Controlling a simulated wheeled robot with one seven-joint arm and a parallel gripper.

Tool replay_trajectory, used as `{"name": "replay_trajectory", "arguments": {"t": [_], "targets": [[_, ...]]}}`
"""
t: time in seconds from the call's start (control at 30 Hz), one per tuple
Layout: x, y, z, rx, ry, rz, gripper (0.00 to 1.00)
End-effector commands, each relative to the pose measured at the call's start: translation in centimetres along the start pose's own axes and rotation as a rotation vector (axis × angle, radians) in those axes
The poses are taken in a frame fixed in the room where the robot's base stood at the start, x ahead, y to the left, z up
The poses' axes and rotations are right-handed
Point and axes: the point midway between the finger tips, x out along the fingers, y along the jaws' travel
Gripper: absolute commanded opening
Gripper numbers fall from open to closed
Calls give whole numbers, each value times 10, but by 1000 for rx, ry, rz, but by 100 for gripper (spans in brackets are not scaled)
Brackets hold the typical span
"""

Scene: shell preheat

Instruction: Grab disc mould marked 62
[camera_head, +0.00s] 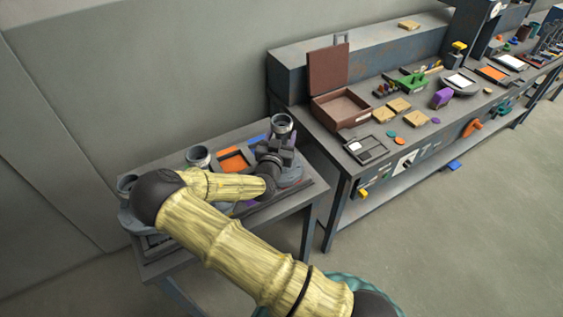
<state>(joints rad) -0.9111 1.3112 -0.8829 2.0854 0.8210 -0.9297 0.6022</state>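Three grey, round, open-topped metal pieces stand along the small table at left. One is at the far right end (282,125), one is in the middle (197,157), and one is at the left end (127,182), partly behind my arm. They may be disc moulds, but no number can be read on any of them. My gripper (278,160) is over the right part of this table, just in front of and below the right-hand round piece in the picture. Its fingers are too small and dark to show their opening or any contact.
The small table (309,195) also holds an orange-filled tray (234,161) and a blue item (257,139). A long workbench (335,140) stands to the right, with an open brown box (341,108) and many small items. Open floor (450,230) lies in front.

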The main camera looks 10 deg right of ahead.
Motion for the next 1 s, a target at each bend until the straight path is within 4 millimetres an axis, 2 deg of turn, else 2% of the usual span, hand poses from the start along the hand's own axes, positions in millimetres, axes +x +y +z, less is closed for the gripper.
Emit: {"name": "replay_trajectory", "arguments": {"t": [0.07, 0.3, 0.37, 0.77, 1.0], "targets": [[0, 0, 0, 0, 0, 0, 57], [0, 0, 0, 0, 0, 0, 9], [0, 0, 0, 0, 0, 0, 0], [0, 0, -3, 2, 3, 0, 0], [0, 0, -20, 4, 5, 1, 0]]}}
